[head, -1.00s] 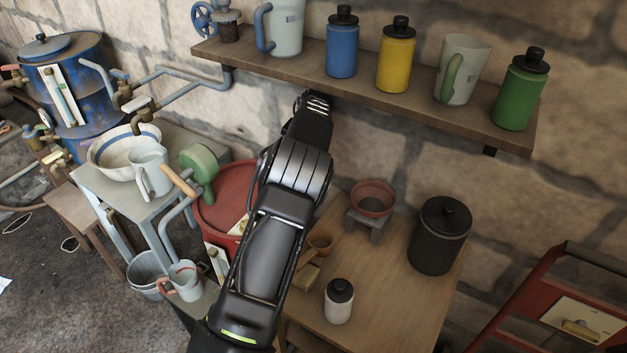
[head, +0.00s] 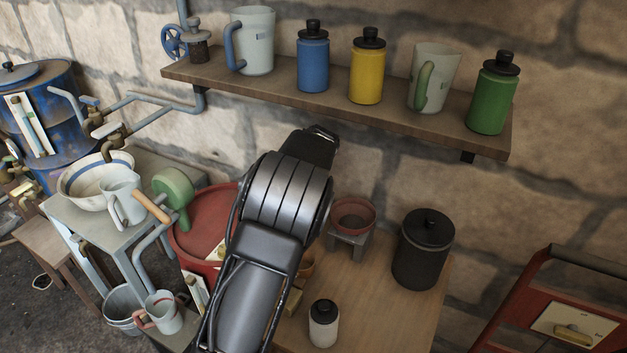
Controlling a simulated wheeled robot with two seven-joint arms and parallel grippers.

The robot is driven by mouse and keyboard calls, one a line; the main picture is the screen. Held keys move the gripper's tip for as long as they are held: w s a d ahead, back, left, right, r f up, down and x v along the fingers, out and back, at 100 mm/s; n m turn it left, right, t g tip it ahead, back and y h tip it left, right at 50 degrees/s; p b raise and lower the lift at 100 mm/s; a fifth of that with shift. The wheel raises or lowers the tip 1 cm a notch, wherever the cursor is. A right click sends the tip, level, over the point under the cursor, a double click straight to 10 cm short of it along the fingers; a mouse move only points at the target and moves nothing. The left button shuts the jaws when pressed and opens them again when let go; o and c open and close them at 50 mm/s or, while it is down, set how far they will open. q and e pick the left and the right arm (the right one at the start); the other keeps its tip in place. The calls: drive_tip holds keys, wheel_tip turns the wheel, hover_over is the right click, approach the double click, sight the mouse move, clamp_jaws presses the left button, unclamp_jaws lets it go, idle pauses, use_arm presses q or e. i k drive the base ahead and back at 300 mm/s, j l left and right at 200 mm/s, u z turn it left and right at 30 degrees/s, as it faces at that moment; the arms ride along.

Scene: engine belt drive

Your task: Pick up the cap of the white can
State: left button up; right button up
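The white can (head: 323,334) stands upright on the wooden table near the bottom of the head view. Its black cap (head: 324,311) is on top of it. One arm of mine, which I take as the left, rises from the bottom left of centre. Its far end, where my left gripper (head: 322,133) is, lies up and away from the can, in front of the wall below the shelf. The fingers are too small and turned away to show whether they are open. My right gripper is not in view.
A black lidded pot (head: 422,255) and a red bowl (head: 353,215) on a small stand are farther back on the table (head: 386,315). A shelf (head: 290,95) above holds blue, yellow and green cans and two jugs. The tabletop right of the can is clear.

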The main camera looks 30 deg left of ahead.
sight(323, 311)
drive_tip(key=k, duration=1)
